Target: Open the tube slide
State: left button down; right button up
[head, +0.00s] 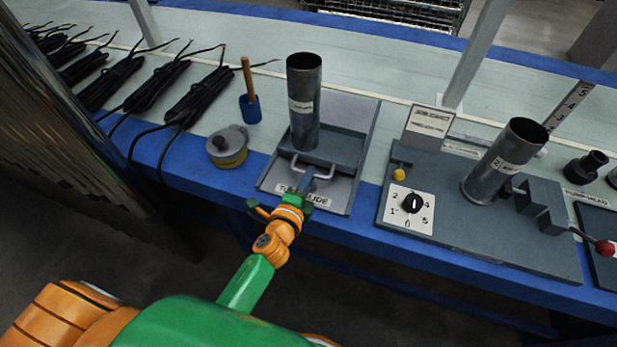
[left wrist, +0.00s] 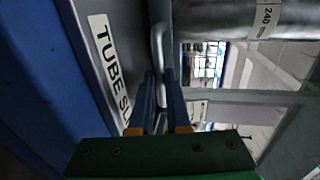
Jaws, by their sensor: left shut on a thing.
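The tube slide (head: 353,146) is a grey tray-like fixture on the bench, with a "TUBE SLIDE" label (head: 318,201) at its front edge. A metal tube (head: 304,110) stands upright on it. A pale U-shaped handle (head: 327,175) sticks out at the slide's front. In the left wrist view the fingers (left wrist: 160,100) close around the handle (left wrist: 157,42), beside the label (left wrist: 108,65). The tube (left wrist: 215,18) shows at the top there. My right gripper is not in view.
Black cable bundles (head: 200,97) lie further left.

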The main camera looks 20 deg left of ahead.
pick_arm(q)
jog(key=c, duration=1.2)
grip_release()
jog(key=shift+w, duration=0.1)
jog(key=shift+o, duration=0.2)
jog(key=v, duration=0.7)
jog(key=shift+p, duration=0.3)
